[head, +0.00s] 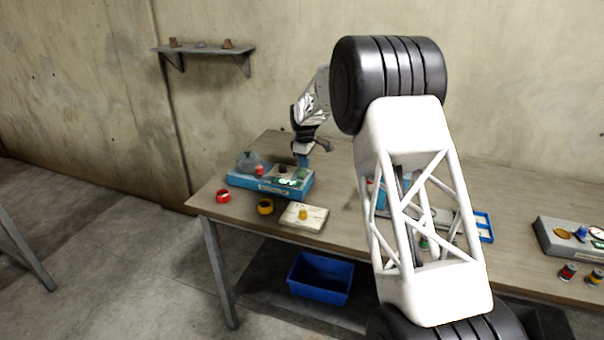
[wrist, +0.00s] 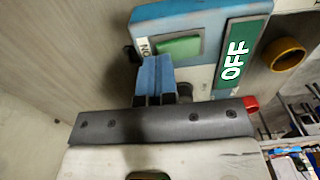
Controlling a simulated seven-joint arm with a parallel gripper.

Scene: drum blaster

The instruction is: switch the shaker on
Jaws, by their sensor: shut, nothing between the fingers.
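The blue-and-grey shaker box (head: 262,187) sits at the left end of the table, with a domed grey part and a red part on top. In the wrist view, its blue panel (wrist: 205,22) carries a green switch piece (wrist: 178,48) beside an "ON" mark. A green plate reading "OFF" (wrist: 240,58) is to the right. My gripper (head: 303,161) is over the right part of the box. Its blue fingers (wrist: 154,62) are shut and empty, just beside the lower left of the green piece. I cannot tell whether they touch it.
A red ring (head: 223,196), a yellow ring (head: 265,207) and a pale box with a yellow knob (head: 304,215) lie close in front. A grey box (head: 572,240) stands far right. A blue bin (head: 320,279) is below. My arm hides the table's middle.

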